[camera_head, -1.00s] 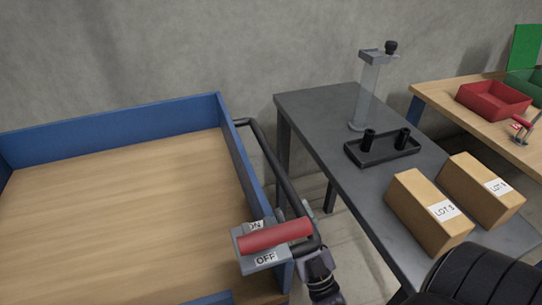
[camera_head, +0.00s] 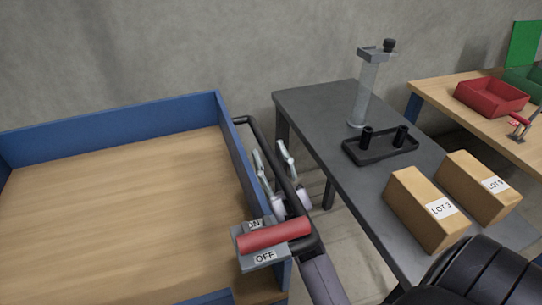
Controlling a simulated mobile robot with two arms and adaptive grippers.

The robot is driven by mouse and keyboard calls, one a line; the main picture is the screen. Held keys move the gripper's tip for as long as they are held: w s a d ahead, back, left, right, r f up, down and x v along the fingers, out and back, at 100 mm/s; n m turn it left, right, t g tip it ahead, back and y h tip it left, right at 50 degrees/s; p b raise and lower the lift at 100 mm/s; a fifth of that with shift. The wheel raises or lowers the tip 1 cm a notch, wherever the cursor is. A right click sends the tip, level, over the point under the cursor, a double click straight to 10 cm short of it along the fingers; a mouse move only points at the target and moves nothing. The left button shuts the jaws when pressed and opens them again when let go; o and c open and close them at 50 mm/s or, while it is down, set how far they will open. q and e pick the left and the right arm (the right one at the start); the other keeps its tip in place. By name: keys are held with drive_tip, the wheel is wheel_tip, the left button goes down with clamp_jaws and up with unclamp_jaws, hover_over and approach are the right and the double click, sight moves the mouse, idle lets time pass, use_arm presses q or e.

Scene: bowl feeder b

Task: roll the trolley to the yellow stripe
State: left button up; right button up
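The trolley has a wooden deck and blue side walls (camera_head: 110,127), and fills the left of the head view; its near side is cut off. A black bar handle (camera_head: 248,131) runs along its right side. My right gripper (camera_head: 268,149) is at this bar, fingers apart, one seen on each side of it. I cannot tell whether they touch the bar. A grey block marked ON and OFF with a red lever (camera_head: 275,236) sits at the trolley's right wall, in front of part of the bar. The yellow stripe and my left gripper are not in view.
A dark grey table (camera_head: 316,103) stands close to the right, with two cardboard boxes (camera_head: 422,210), a black tray (camera_head: 381,150) and a clear column stand (camera_head: 365,90). A wooden table with a red bin (camera_head: 491,98) is beyond. A narrow floor gap separates trolley and grey table.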

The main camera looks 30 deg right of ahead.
drive_tip(key=shift+c, duration=0.2)
clamp_jaws()
idle(0.6)
